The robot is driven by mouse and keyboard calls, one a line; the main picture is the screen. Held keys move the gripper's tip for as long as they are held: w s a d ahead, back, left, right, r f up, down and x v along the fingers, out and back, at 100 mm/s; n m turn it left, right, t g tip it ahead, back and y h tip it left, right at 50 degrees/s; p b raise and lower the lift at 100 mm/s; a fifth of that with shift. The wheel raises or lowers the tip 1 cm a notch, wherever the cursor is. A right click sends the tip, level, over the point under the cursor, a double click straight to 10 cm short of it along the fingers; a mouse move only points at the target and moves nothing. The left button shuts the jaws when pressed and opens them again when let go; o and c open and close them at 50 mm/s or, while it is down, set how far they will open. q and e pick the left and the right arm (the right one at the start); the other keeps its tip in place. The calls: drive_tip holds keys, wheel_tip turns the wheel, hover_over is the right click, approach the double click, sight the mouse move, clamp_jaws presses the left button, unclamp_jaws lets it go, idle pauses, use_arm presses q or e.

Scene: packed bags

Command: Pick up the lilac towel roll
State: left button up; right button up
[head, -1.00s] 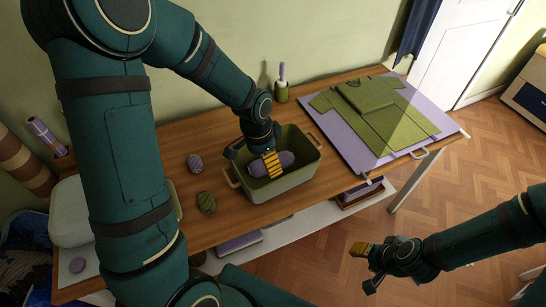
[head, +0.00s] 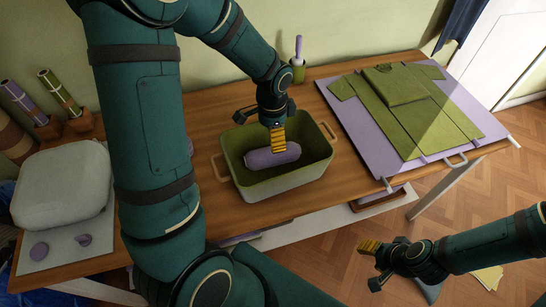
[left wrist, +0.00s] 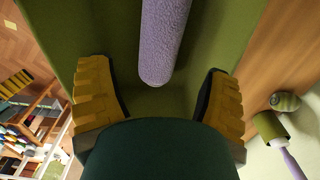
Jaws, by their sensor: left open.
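The lilac towel roll (head: 265,158) lies in the green-lined basket (head: 278,187) on the wooden table. My left gripper (head: 278,138) points down over the roll in the head view, and one yellow finger hides part of the roll. In the left wrist view the roll (left wrist: 164,40) reaches lengthwise in from the top edge, and its near end lies between and ahead of the two fingers. The left gripper (left wrist: 158,98) is open, with a gap on both sides of the roll. My right gripper (head: 371,264) is open and empty, over the floor in front of the table.
The basket's walls and two handles (head: 220,167) surround the roll. A lilac board (head: 365,140) with folded green clothes lies to the right. A pot (head: 297,72) stands behind the basket. A pale bag (head: 62,185) and potted striped rolls (head: 62,93) are at the left.

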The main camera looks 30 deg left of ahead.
sight(273, 156)
use_arm(q)
wheel_tip(273, 156, down, 3)
drive_tip(key=shift+w+r, duration=0.1)
drive_tip(key=shift+w, duration=0.05)
drive_tip(key=shift+f+b, duration=0.85)
drive_tip(key=shift+f, duration=2.05)
drive_tip(key=c, duration=0.9)
